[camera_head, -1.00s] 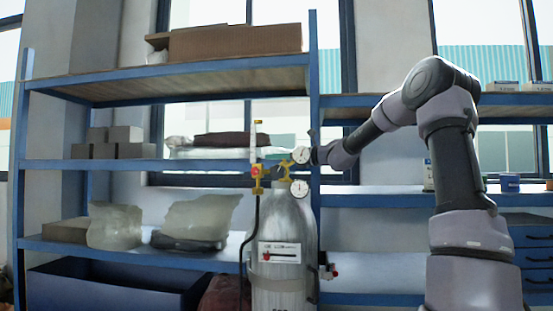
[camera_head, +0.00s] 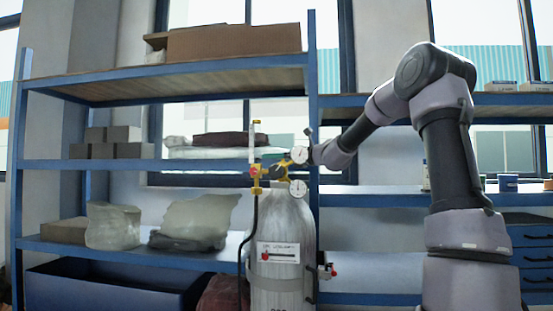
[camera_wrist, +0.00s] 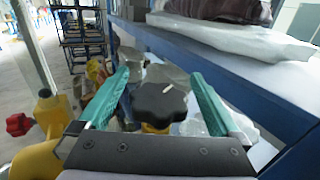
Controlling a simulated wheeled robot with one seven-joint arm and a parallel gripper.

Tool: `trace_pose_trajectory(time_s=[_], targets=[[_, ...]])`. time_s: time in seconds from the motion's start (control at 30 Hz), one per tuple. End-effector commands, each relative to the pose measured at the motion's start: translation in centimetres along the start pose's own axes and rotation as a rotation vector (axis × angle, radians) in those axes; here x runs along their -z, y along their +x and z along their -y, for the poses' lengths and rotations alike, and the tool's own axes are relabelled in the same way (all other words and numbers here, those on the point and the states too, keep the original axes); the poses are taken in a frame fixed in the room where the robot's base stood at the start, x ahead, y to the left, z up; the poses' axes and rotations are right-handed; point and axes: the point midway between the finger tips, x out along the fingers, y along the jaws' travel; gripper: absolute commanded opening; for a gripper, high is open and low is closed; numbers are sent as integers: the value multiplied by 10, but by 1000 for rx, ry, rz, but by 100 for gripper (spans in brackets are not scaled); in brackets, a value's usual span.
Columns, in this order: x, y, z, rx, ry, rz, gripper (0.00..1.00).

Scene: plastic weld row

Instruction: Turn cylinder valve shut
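The grey gas cylinder (camera_head: 281,232) stands upright in front of the shelving in the head view. Its brass valve and regulator (camera_head: 268,172) with two round white gauges are on top. In the wrist view the black lobed valve handwheel (camera_wrist: 162,104) lies between the two teal fingers of my gripper (camera_wrist: 160,76). The fingers are spread, one on each side, with a visible gap to the wheel on both sides. In the head view my gripper is at the valve top, largely hidden by a gauge and the wrist.
Blue shelving (camera_head: 200,165) stands close behind the cylinder, and a blue upright (camera_head: 314,100) is just beside my wrist. A red knob (camera_wrist: 19,124) and yellow regulator parts are near the left finger in the wrist view. A black hose (camera_head: 247,240) hangs left of the cylinder.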

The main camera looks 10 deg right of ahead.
Motion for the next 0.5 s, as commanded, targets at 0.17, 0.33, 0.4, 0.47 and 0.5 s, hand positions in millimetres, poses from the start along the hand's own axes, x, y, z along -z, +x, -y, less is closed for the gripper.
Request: trace_pose_trajectory(time_s=[0.17, 0.33, 0.4, 0.47, 0.5], targets=[[0, 0, 0, -1, 0, -1, 99], [-3, 0, -1, -2, -1, -1, 99], [-11, 1, -1, -2, -3, 0, 99], [-21, 1, -1, -2, -4, 1, 99], [-28, 1, -2, -2, -6, 1, 99]])
